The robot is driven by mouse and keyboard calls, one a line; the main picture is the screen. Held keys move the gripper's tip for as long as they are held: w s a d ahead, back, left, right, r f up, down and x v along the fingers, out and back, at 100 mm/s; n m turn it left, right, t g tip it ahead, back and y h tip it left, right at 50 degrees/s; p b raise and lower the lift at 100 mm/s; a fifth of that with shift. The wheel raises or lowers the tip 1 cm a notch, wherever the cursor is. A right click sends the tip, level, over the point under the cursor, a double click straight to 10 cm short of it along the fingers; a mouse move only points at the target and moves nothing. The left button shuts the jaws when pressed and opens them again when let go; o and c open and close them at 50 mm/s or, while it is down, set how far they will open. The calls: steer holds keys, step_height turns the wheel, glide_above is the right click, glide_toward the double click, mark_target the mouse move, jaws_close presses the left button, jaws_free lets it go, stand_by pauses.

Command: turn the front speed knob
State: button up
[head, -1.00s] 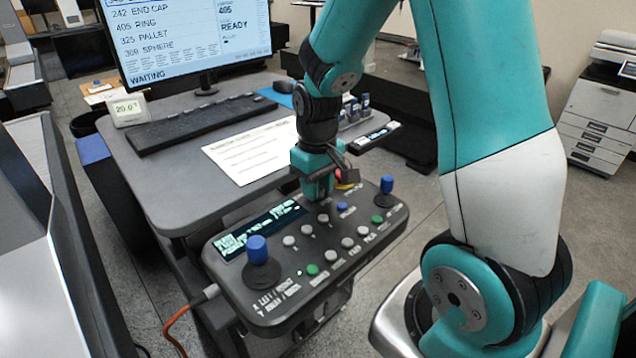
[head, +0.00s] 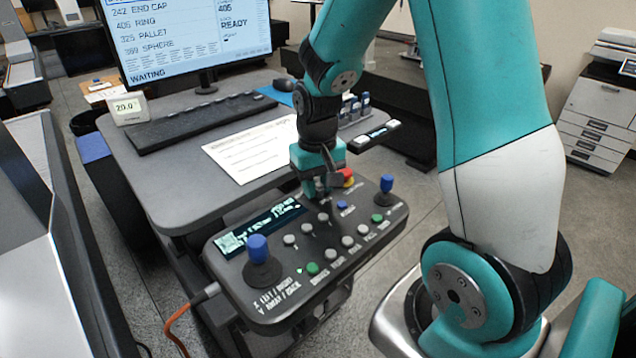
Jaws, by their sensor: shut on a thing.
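The dark control box (head: 290,285) stands at the front edge of the grey desk. It carries a lit display, small round buttons and two blue-topped joysticks. My gripper (head: 316,194) points down at the box's back edge, just right of the display. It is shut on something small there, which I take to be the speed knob. The fingers hide the knob, so its shape and angle cannot be seen.
A red button (head: 347,176) sits close to the right of my gripper. The left blue joystick (head: 259,250) and right blue joystick (head: 386,185) stand up from the box. Behind are a paper sheet (head: 250,150), a keyboard (head: 200,122) and a monitor (head: 190,40).

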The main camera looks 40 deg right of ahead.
mark_target(317, 186)
steer(key=o, duration=0.9)
step_height(317, 186, up, 18)
steer(key=shift+f+b, duration=0.2)
steer(key=shift+b, duration=0.7)
steer(key=s+a+f+n+y, duration=0.1)
steer(key=s+a+f+n, duration=0.1)
steer(key=s+a, duration=0.3)
steer(key=s+a+f+n+y, duration=0.1)
steer(key=s+a+f+n, duration=0.1)
steer(key=s+a+n, duration=0.2)
steer(key=s+a+f+n+y+b, duration=0.1)
steer(key=s+a+f+n+y, duration=0.1)
steer(key=s+a+n, duration=0.2)
steer(key=shift+s+a+f, duration=0.1)
steer(key=shift+s+a, duration=0.45)
steer(key=shift+a, duration=0.75)
steer(key=shift+s+a+f, duration=0.1)
steer(key=shift+s+a, duration=0.45)
steer(key=shift+a, duration=0.7)
steer(key=shift+s+a+f, duration=0.1)
steer(key=shift+s+a, duration=0.45)
steer(key=shift+a, duration=0.75)
